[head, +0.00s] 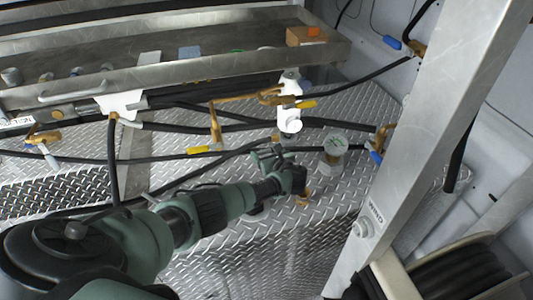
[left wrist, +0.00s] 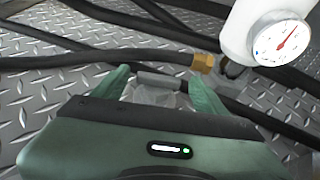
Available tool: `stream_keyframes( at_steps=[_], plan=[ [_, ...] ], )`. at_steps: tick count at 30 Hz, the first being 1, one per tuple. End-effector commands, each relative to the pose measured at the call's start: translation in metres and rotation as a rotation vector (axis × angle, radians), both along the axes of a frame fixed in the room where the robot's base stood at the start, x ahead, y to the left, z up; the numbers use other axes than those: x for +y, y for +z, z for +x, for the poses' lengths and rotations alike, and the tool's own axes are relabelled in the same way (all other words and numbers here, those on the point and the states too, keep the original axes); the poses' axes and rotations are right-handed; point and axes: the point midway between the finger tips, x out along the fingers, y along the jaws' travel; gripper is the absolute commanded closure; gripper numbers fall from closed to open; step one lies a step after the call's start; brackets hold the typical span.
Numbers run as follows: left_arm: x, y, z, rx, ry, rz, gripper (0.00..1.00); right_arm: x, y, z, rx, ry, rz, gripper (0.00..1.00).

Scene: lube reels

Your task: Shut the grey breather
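My left gripper (head: 272,158) is low over the tread-plate deck, just below the white filter housing (head: 289,118). In the left wrist view its two green fingers (left wrist: 160,88) stand apart. A small grey metal piece with a bar-like top (left wrist: 158,80) shows between them; I cannot tell whether it is the grey breather or whether the fingers touch it. My right gripper is not in view.
Black hoses (head: 180,155) cross the deck around the gripper. A dial gauge (left wrist: 281,42) sits on the white housing. A slanted metal post (head: 425,140) and hose reel (head: 465,275) stand at right.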

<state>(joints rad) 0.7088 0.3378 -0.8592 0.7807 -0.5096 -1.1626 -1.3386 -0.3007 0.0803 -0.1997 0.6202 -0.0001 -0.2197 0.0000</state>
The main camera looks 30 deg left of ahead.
Motion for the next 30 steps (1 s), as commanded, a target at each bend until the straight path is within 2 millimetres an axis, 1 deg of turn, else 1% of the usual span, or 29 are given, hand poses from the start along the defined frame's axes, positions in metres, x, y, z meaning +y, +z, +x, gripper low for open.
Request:
stream_keyframes(
  at_steps=[11, 14, 17, 24, 30],
  plan=[
    [-0.002, 0.0, -0.002, 0.004, 0.0, -0.001, 0.24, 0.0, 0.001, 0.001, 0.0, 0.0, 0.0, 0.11],
    [-0.009, 0.003, -0.007, 0.003, -0.001, -0.001, 0.24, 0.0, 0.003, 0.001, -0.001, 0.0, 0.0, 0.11],
    [-0.019, 0.009, -0.014, 0.003, -0.002, -0.002, 0.24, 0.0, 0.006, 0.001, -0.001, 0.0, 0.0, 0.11],
    [-0.047, 0.021, -0.032, 0.001, -0.001, -0.003, 0.24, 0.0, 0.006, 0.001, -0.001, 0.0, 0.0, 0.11],
    [-0.058, 0.028, -0.041, 0.003, 0.0, 0.0, 0.24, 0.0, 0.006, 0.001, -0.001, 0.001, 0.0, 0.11]
  ],
)
